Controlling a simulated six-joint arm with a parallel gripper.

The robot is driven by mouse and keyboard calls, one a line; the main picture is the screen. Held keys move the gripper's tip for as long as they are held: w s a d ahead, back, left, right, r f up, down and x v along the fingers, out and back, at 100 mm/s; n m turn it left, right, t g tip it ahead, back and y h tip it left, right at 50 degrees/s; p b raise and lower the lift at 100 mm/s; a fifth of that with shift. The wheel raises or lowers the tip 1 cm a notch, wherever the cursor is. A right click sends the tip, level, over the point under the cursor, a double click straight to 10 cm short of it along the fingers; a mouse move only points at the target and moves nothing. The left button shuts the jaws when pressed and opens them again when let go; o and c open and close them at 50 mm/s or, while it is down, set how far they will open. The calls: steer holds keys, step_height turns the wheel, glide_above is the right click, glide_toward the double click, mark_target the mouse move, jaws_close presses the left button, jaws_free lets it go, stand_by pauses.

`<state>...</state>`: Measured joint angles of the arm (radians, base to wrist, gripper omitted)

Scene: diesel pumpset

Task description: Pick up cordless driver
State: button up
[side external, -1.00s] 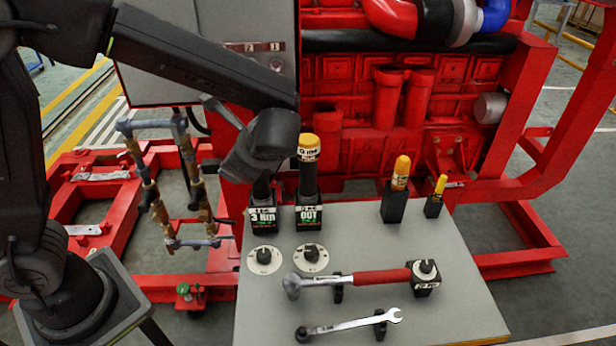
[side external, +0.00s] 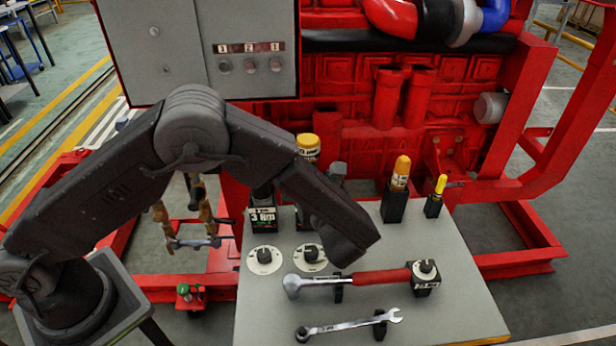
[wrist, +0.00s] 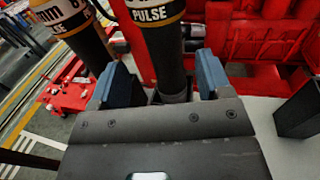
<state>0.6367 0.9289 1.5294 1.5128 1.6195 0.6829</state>
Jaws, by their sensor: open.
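An upright cordless driver (side external: 308,146) with a yellow top and dark body stands at the back left of the grey bench; my arm hides its lower part. In the wrist view, a dark driver (wrist: 156,40) with a "PULSE" label stands between the two blue fingers of my gripper (wrist: 163,82). The fingers are open, one on each side of it, with a gap visible on the left; contact on the right is unclear. A second "PULSE" driver (wrist: 76,28) is left of the left finger. In the side view my arm mostly hides the gripper.
A "3 Nm" holder (side external: 262,218) stands beside the driver. A red-handled torque wrench (side external: 380,278), a spanner (side external: 350,325), and two smaller yellow-topped tools in black holders (side external: 394,206) (side external: 433,205) are on the bench. The red engine (side external: 400,120) is close behind.

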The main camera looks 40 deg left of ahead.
steer(key=shift+w+x, duration=0.2)
steer(key=shift+x, duration=3.35)
steer(key=shift+d+f, duration=0.15)
steer(key=shift+c, duration=0.3)
jaws_close()
step_height(320, 180, up, 18)
